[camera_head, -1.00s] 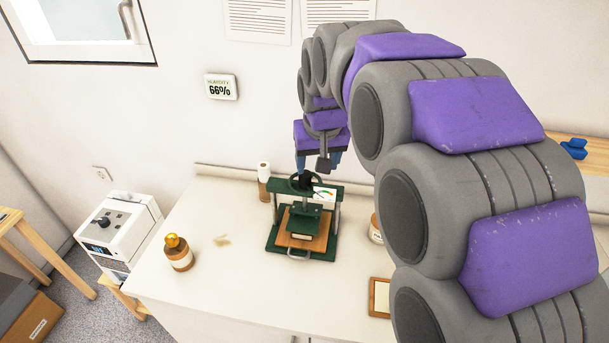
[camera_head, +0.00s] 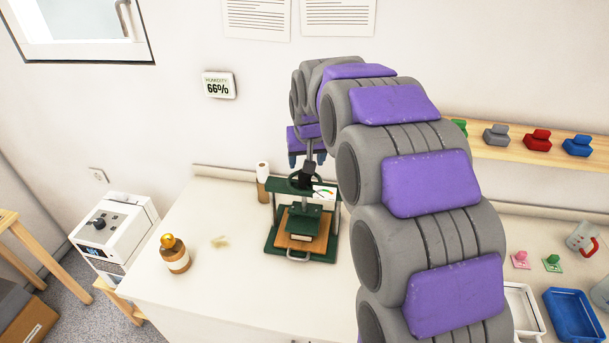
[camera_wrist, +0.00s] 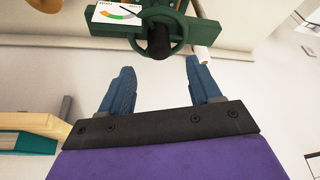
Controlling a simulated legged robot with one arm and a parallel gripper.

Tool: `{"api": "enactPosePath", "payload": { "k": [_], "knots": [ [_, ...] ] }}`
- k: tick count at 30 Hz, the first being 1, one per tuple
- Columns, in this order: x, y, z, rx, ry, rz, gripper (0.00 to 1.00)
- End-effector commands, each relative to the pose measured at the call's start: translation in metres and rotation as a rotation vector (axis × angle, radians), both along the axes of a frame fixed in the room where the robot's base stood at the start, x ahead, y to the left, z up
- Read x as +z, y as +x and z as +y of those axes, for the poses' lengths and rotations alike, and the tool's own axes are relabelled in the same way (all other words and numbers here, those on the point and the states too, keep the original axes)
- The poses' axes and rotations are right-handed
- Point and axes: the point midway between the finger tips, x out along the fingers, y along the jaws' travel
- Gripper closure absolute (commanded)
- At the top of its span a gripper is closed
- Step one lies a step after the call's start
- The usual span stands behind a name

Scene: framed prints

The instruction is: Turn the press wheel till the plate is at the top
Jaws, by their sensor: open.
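The green press (camera_head: 272,243) stands on the white counter. Its green wheel (camera_head: 292,184) is at the top, with a black knob (camera_head: 308,170) rising from it. The wheel (camera_wrist: 182,40) and knob (camera_wrist: 159,44) also show in the wrist view. The press plate (camera_head: 303,221) hangs low over a wooden board (camera_head: 292,242); I cannot tell the gap. A white gauge card (camera_head: 324,192) is fixed at the press's top right. My gripper (camera_head: 307,159) is open and empty, behind and above the wheel. In the wrist view its fingertips (camera_wrist: 160,67) are apart, short of the wheel, with nothing between them.
An amber bottle (camera_head: 176,258) stands left of the press, and a white-topped bottle (camera_head: 263,178) stands behind it. A blue tray (camera_head: 574,316) and small stamps (camera_head: 552,263) lie on the right. A wooden shelf (camera_head: 500,150) is on the wall. The counter's left part is mostly clear.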

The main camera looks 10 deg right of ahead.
Motion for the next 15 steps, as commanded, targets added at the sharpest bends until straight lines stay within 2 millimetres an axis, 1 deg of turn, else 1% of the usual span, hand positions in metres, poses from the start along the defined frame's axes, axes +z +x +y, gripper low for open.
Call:
{"api": "enactPosePath", "payload": {
  "k": [1, 6, 12, 15],
  "knots": [
    [-0.013, 0.004, 0.000, 0.000, 0.000, 0.005, 0.37],
    [-0.041, 0.015, -0.001, 0.000, 0.000, 0.004, 0.37],
    [-0.061, 0.024, -0.001, 0.000, 0.000, 0.001, 0.37],
    [-0.066, 0.026, -0.001, 0.000, 0.000, 0.002, 0.37]
  ]
}}
